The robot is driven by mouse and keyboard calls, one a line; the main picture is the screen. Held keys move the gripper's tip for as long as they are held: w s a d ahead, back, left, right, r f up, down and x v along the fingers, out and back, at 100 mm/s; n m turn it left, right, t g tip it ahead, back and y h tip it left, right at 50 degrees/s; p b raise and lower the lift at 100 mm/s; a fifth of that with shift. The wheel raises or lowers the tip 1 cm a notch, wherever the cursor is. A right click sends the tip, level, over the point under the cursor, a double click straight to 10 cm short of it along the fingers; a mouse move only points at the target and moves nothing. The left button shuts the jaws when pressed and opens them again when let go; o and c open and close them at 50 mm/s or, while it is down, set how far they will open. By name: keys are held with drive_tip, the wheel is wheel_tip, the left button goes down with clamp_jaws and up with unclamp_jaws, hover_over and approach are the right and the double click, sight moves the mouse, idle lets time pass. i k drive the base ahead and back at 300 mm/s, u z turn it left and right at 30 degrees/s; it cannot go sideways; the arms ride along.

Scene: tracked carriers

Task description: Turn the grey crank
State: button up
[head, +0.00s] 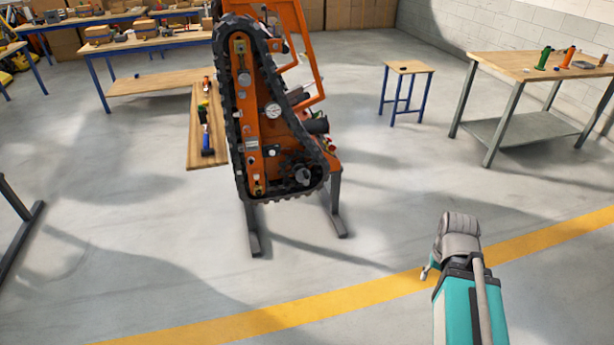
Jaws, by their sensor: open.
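An orange tracked carrier (249,130) stands tilted up on dark legs at the centre of the head view, with a black track around its side panel. Small grey fittings show on the panel, one near the top (243,79) and one by the dark gear at the lower right (302,176). They are too small to tell for certain which is the grey crank. My gripper (426,271) shows only as a small part beside my arm at the lower right, well apart from the carrier. It is open, with most of it hidden.
A wooden board (206,130) with tools lies left of the carrier. Workbenches (125,43) stand at the back left, a small stool (409,67) behind right, and a table (500,64) with bottles at far right. Floor (330,270) between my arm and the carrier is clear.

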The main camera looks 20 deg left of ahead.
sight(306, 177)
drive_tip(key=u, duration=0.05)
drive_tip(key=i, duration=1)
drive_tip(key=z, duration=0.05)
